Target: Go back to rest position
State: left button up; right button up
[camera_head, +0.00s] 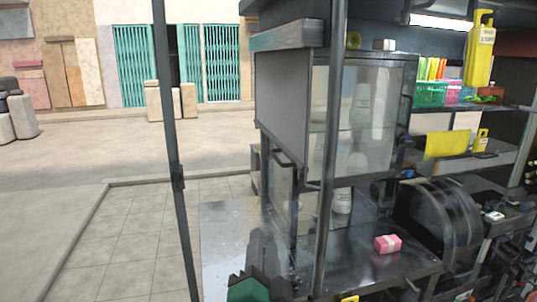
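A sugarcane press stall fills the right half of the head view. Its dark drum-like machine (445,225) stands on the right beside the steel counter (352,262). A pink and white block (387,244) lies on the counter. My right gripper cannot be told apart for certain from the dark parts at the lower right, so I cannot see whether it is open or shut, or whether it holds anything. My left gripper is not in view.
A glass-fronted cabinet (362,115) with bottles stands above the counter. Thin upright posts (176,160) cross the view. A shelf holds a green basket (430,94), and a yellow bottle (479,52) is above it. Open paving (120,240) lies to the left.

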jog(key=w+d+f+n+g+y, duration=0.25)
jog(key=w+f+n+g, duration=0.2)
jog(key=f, duration=0.65)
jog(key=s+d+f+n+g, duration=0.2)
jog(key=d+f, duration=0.1)
jog(key=f, duration=0.3)
jog(key=s+d+f+n+g, duration=0.2)
jog(key=d+f, duration=0.1)
jog(key=f, duration=0.2)
jog(key=s+d+f+n+g+h+p, duration=0.1)
jog(key=s+d+f+n+g+h, duration=0.1)
jog(key=s+d+f+g, duration=0.6)
jog(key=s+d+f, duration=0.4)
jog(key=s+f, duration=0.1)
jog(key=s, duration=0.2)
jog(key=shift+s+d+f+g, duration=0.15)
jog(key=shift+d+f+g, duration=0.05)
jog(key=shift+f+g, duration=0.15)
jog(key=shift+h, duration=0.25)
